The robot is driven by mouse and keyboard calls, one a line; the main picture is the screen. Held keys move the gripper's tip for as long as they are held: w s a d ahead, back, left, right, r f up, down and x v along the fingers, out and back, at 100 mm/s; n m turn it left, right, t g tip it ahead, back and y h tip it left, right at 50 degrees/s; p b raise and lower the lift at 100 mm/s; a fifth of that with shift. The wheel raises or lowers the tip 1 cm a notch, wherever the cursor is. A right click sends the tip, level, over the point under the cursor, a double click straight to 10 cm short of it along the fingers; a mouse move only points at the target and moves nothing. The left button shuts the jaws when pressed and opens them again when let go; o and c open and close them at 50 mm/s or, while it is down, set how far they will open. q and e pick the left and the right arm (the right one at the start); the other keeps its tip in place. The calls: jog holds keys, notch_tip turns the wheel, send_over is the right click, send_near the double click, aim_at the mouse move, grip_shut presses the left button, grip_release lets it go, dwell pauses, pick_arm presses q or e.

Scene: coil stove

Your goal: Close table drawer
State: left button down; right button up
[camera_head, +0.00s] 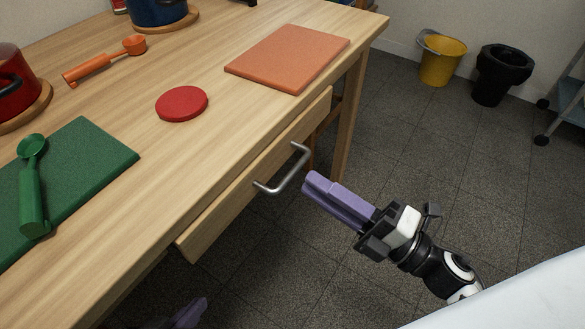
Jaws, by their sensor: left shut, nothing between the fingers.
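The wooden table (215,60) has a drawer (232,196) under its near right edge. The drawer front stands out a little from the table edge, so it looks slightly open; its inside is hidden. A grey metal bar handle (294,175) is on the drawer front. My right gripper (307,184) is just right of the handle, with its purple fingers together and nothing seen between them. It looks close to the handle, but I cannot tell whether they touch. My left gripper (190,313) shows only as purple fingertips at the bottom edge, low beside the table, shut and empty.
On the table are an orange board (290,57), a red disc (181,103), a green board (88,165) with a green scoop (32,190), an orange scoop (100,63) and pots at the left. A yellow bucket (441,60) and black bin (502,75) stand beyond clear floor.

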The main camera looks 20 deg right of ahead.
aim_at(293, 169)
jog(key=x, duration=0.5)
jog(key=shift+w+a, duration=0.25)
jog(key=shift+w, duration=0.05)
grip_shut()
